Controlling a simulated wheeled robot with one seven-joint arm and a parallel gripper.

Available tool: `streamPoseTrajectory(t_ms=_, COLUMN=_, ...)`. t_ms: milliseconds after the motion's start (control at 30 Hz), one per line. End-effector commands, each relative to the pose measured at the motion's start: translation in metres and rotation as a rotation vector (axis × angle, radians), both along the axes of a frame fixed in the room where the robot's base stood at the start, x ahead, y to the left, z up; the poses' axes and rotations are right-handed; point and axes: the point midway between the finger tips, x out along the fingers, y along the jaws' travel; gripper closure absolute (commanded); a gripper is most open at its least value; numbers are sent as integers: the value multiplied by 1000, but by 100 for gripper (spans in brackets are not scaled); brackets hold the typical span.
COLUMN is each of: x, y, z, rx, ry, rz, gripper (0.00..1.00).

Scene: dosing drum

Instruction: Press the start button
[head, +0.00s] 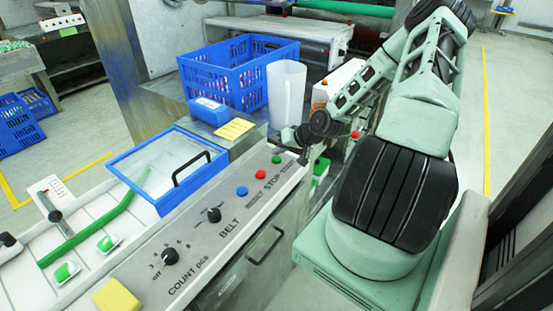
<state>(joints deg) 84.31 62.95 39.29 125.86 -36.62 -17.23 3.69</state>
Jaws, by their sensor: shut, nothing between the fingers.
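The start button is the green button (276,159) at the far end of a sloped grey control panel (205,245). A red button (260,174) and a blue button (242,191) sit nearer along the same row, beside the STOP and RESET lettering. My gripper (303,158) is shut and empty, small and dark, pointing down just right of the green button, over or near the panel's far right end. It appears apart from the button; its exact height above the panel is hard to tell. My wrist partly covers that end.
Two black knobs and a yellow block (116,297) are on the panel. A blue-framed clear lid (170,168) with a black handle lies left of it.

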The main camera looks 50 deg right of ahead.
Motion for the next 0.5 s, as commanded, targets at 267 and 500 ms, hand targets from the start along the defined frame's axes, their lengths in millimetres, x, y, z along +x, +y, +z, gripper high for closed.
streamPoseTrajectory(t_ms=267, x=0, y=0, z=0, rx=0, ry=0, rz=0, gripper=100)
streamPoseTrajectory(t_ms=500, x=0, y=0, z=-8, rx=0, ry=1, rz=1, gripper=100)
